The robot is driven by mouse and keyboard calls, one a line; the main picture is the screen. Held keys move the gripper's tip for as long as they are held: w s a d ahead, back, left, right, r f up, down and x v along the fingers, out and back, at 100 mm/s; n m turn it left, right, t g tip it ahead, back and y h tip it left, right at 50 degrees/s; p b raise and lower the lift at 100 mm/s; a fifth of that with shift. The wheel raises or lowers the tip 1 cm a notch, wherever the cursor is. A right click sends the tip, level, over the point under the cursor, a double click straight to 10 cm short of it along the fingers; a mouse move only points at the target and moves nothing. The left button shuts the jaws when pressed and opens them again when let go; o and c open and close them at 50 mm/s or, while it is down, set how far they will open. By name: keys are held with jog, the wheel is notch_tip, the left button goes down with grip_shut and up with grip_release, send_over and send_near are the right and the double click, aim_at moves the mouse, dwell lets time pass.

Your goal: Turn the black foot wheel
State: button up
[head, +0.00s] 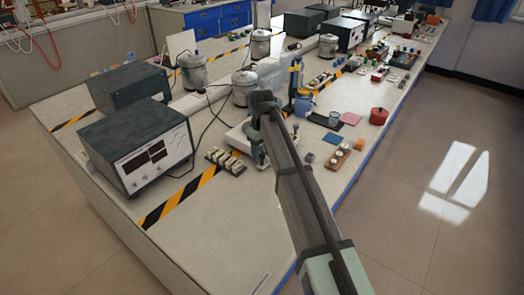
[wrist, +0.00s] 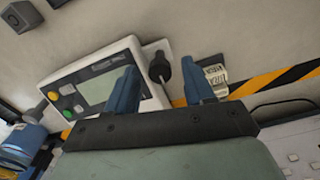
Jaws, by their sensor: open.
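A white instrument with a grey screen and coloured buttons (wrist: 92,92) lies under my gripper in the wrist view. A small black round part, which looks like the black foot wheel (wrist: 161,67), sits at its right edge. My gripper (wrist: 160,72) is open, with one blue finger over the instrument and the other right of the black part. The black part shows between the fingers; I cannot tell whether either touches it. In the head view the white base (head: 238,137) shows beside my arm, and the wheel and fingertips are hidden.
A power supply box (head: 140,150) stands on the bench to the left. A small terminal block (head: 226,160) lies left of my arm. The near bench end is clear.

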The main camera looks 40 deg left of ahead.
jog(key=shift+c, duration=0.4)
grip_shut()
jog(key=shift+m, duration=0.5)
jog(key=m, duration=0.2)
jog(key=shift+m, duration=2.4)
jog(key=shift+o, duration=0.4)
grip_release()
